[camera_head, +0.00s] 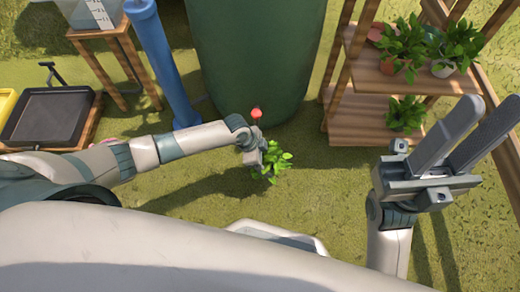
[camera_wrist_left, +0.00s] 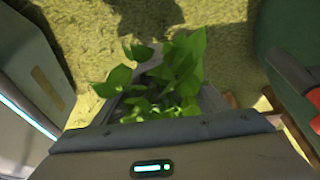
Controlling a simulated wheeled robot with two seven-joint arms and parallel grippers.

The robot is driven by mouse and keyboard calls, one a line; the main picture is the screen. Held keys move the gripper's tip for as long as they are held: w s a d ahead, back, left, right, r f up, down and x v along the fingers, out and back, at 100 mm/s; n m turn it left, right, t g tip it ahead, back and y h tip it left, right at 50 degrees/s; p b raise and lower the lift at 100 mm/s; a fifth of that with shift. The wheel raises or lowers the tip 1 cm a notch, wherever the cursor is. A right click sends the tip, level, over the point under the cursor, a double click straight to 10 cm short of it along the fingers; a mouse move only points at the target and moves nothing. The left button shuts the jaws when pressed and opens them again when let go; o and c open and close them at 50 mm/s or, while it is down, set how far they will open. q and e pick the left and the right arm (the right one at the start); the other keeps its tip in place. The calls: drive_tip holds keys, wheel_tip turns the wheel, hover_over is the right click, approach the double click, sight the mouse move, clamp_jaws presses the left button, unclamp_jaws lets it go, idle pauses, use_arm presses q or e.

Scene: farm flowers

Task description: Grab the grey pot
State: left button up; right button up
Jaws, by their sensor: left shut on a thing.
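A leafy green plant (camera_head: 278,161) hangs at my left gripper (camera_head: 262,158), low over the grass near the middle of the head view. The left gripper is shut on the plant's pot, which the gripper and leaves largely hide in the head view. In the left wrist view, the leaves (camera_wrist_left: 178,75) fill the space beyond the gripper body, and a little of the grey pot (camera_wrist_left: 152,58) shows among them. My right gripper (camera_head: 490,108) is open and empty at the right, its two long fingers apart, in front of the shelf.
A large green barrel (camera_head: 250,50) with a red tap (camera_head: 256,113) stands just behind the left gripper. A wooden shelf (camera_head: 355,103) with several potted plants stands at the right. A blue pipe (camera_head: 165,65) and a black tray (camera_head: 48,117) are at the left.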

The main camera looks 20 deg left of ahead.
sight(270, 170)
use_arm(q)
drive_tip(key=shift+s+d+r+p, duration=0.45)
drive_tip(key=shift+s+d+r, duration=0.45)
drive_tip(key=shift+s+d, duration=0.15)
